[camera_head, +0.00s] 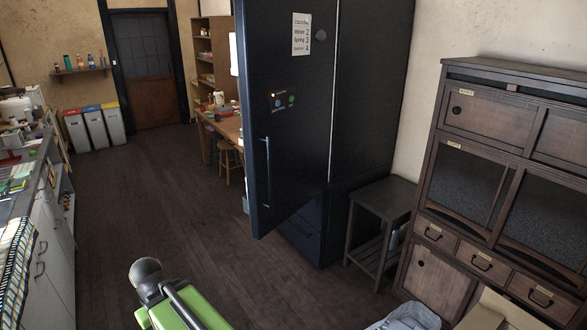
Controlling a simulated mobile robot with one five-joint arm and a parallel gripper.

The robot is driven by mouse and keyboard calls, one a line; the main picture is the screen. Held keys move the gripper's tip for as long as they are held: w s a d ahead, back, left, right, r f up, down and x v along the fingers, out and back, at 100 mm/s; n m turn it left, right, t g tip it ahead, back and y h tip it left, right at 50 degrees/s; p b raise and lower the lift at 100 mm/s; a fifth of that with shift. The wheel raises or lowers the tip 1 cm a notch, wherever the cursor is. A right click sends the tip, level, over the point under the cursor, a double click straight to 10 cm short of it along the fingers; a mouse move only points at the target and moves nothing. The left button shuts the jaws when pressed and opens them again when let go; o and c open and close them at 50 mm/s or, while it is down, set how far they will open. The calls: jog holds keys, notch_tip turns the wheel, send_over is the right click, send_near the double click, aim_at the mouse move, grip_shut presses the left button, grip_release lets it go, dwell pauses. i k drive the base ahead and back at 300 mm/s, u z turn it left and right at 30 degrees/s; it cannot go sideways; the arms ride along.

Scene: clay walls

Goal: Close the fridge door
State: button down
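The fridge (372,95) is tall and dark and stands right of centre against the wall. Its upper door (290,140) is open and swung out towards me, with its outer face in view. A vertical bar handle (267,170) runs along the door's left part. Notes and magnets are on the door. The lower drawer front (303,228) looks shut. The fridge's inside is hidden behind the door. My green arm shows at the bottom, with a dark rounded part, apart from the door. I cannot make out gripper fingers.
A small dark side table (380,220) stands right of the fridge, beside a wooden cabinet (490,190). A counter (35,190) runs along the left. Bins (95,127) and a door (146,70) are at the back. The wooden floor (160,200) between is clear.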

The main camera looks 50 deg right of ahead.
aim_at(280, 50)
jog(key=z, duration=0.35)
jog(key=i, duration=1)
jog(key=u, duration=0.1)
